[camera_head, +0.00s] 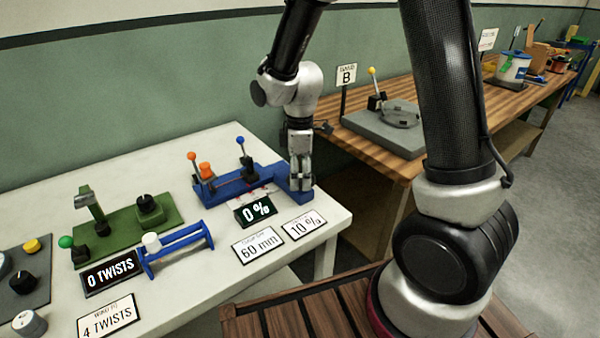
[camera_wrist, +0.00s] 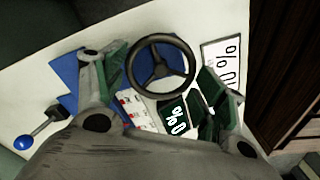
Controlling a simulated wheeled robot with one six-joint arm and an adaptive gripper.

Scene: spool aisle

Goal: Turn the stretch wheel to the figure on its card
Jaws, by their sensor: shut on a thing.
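The stretch wheel (camera_wrist: 160,69) is black with three spokes and shows in the wrist view between my fingers. My gripper (camera_head: 300,184) points down over the right end of the blue device (camera_head: 233,187) and hides the wheel in the head view. In the wrist view my gripper (camera_wrist: 166,82) has a finger on each side of the wheel and is shut on it. The dark display (camera_head: 256,210) in front reads 0 %. The white card (camera_head: 304,224) beside it reads 10 %; it also shows in the wrist view (camera_wrist: 223,62).
A 60 mm card (camera_head: 258,246) lies left of the 10 % card. Orange and blue-knobbed levers (camera_head: 241,141) rise from the blue device. A green device (camera_head: 122,230) and a 0 TWISTS display (camera_head: 111,272) stand left. A wooden bench (camera_head: 385,80) is behind right.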

